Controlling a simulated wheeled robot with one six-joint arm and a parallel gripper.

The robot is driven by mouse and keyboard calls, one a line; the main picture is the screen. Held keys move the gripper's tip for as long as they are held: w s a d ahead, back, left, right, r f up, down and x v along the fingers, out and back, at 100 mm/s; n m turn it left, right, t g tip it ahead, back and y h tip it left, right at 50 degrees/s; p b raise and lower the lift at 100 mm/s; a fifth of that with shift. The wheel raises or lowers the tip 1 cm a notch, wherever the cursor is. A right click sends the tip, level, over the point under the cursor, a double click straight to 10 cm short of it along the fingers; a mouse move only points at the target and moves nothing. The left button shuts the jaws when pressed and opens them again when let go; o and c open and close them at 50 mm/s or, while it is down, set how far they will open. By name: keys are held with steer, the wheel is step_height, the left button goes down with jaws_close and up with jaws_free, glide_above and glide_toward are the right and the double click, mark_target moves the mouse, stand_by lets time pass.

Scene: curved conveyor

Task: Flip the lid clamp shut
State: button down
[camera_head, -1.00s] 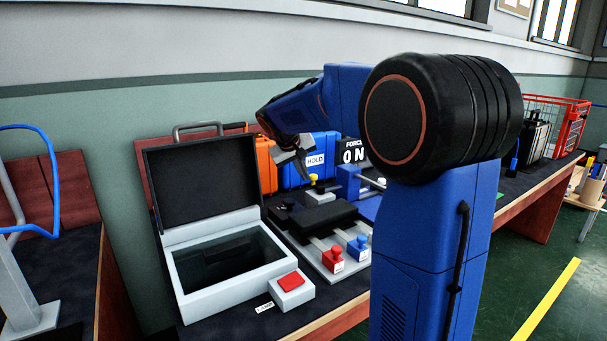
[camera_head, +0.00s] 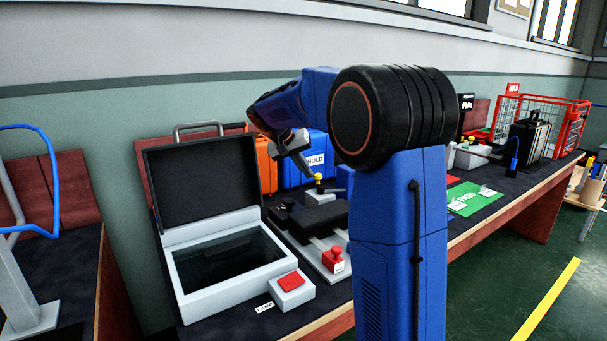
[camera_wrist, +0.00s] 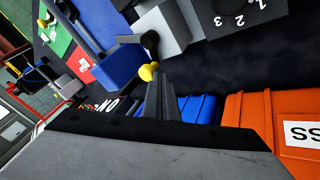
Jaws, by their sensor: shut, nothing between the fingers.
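A small grey fixture with a lever and yellow knob (camera_head: 319,178), which looks like the lid clamp, stands behind the black plate on the bench. The knob sticks up in the head view. In the wrist view the yellow knob (camera_wrist: 147,73) is right beside my fingertips, with the fixture's grey body (camera_wrist: 165,22) above it in the picture. My gripper (camera_head: 309,174) points down at the knob from the left and is shut and empty. Its closed fingers also show in the wrist view (camera_wrist: 163,76). I cannot tell whether they touch the knob.
An open grey case (camera_head: 228,300) with a raised black lid stands at the left. Orange (camera_head: 266,165) and blue (camera_head: 290,174) cases stand close behind the fixture. A red button (camera_head: 333,257) is in front. A green mat (camera_head: 470,199) lies to the right.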

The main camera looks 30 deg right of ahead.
steer(key=d+m+g, duration=0.2)
steer(key=m, duration=0.1)
steer(key=d+m+g, duration=0.1)
steer(key=d+m, duration=0.1)
steer(key=m, duration=0.1)
steer(key=shift+d+g+y, duration=0.3)
steer(key=shift+g, duration=0.1)
steer(key=shift+s+d+m+g, duration=0.3)
steer(key=shift+s+d+m, duration=0.3)
steer(key=shift+d+m, duration=0.25)
steer(key=shift+d, duration=0.1)
steer(key=v, duration=1.7)
steer(key=shift+r, duration=0.3)
steer(key=shift+d, duration=0.15)
